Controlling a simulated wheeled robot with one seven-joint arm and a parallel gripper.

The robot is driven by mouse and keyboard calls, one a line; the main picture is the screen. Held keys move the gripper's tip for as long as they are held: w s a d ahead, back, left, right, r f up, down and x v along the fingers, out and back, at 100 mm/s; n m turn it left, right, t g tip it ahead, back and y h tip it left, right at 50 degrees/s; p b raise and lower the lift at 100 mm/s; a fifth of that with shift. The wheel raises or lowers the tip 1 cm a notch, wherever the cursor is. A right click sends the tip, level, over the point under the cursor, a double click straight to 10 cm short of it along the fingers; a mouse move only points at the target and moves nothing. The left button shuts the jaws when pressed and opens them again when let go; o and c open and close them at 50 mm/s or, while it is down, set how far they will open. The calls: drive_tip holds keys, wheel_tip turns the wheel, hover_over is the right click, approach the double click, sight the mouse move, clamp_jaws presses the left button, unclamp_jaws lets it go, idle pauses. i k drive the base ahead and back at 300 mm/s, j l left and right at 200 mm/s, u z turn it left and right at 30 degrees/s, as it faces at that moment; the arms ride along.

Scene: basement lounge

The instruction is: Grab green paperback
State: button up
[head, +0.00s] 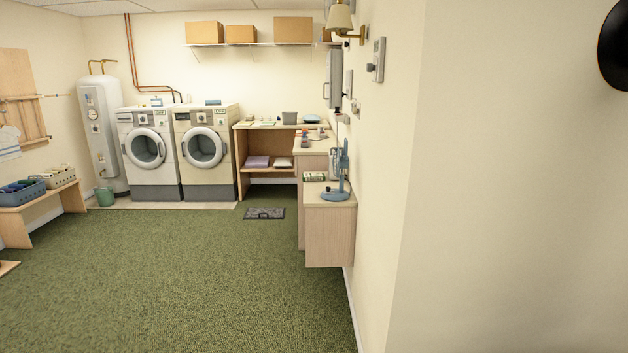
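I cannot make out a green paperback for certain. Flat items also lie on the wooden shelf unit (241,163) at the back, too small to identify. My gripper is not in view.
Green carpet is open in the middle and front. A wall corner (480,200) fills the right side. A dark mat (264,213) lies before the shelf unit. Two washers (149,180) (207,182) stand at the back, and a bench (50,197) with baskets is at left.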

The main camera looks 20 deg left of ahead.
sight(312, 177)
drive_tip(key=i+j+u, duration=1.35)
drive_tip(key=i+u, duration=0.3)
drive_tip(key=i+z, duration=0.2)
drive_tip(key=i, duration=0.4)
drive_tip(key=i+j+z, duration=0.25)
drive_tip(key=i, duration=0.35)
drive_tip(key=i+l+z, duration=0.2)
drive_tip(key=i+z, duration=0.2)
drive_tip(key=i, duration=0.35)
drive_tip(key=i+z, duration=0.4)
drive_tip(key=i, duration=0.3)
drive_tip(key=i+j+z, duration=0.25)
drive_tip(key=i+z, duration=0.15)
drive_tip(key=i, duration=0.3)
